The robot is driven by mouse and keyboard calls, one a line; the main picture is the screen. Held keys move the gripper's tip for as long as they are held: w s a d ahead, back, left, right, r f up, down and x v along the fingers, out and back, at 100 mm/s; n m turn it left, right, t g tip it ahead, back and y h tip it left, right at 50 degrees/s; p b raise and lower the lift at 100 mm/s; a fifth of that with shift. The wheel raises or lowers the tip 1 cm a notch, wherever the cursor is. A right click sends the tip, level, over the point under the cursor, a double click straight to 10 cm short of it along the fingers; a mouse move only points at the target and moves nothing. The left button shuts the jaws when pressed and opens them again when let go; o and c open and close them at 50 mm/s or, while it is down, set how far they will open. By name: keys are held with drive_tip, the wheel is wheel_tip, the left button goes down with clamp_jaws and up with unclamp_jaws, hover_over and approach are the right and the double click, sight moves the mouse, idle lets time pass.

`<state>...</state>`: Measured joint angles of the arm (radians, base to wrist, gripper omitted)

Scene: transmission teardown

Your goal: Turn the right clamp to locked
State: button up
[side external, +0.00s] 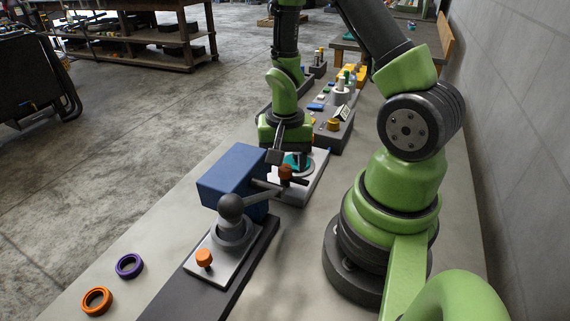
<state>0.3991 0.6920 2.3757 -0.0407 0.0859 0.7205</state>
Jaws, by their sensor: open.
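An orange-knobbed clamp (285,172) stands at the right of the blue block, close to my gripper. A second orange-knobbed clamp (204,258) stands on the light plate (218,268) at the nearer end of the dark base. I cannot tell from this view whether either clamp is locked. My gripper (283,152) points down just above and behind the farther orange knob. It is open; one dark fingertip shows beside the blue block, and the other is hard to make out. I cannot tell whether it touches the knob.
A blue block (228,180) and a grey ball-topped housing (231,208) sit close by. A teal part (298,161) is below my gripper. A purple ring (130,266) and an orange ring (97,300) lie front left. Several small parts line the bench behind. A wall (510,120) is right.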

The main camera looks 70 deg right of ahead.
drive_tip(key=shift+f, duration=0.55)
drive_tip(key=c, duration=0.9)
drive_tip(key=shift+c, duration=0.2)
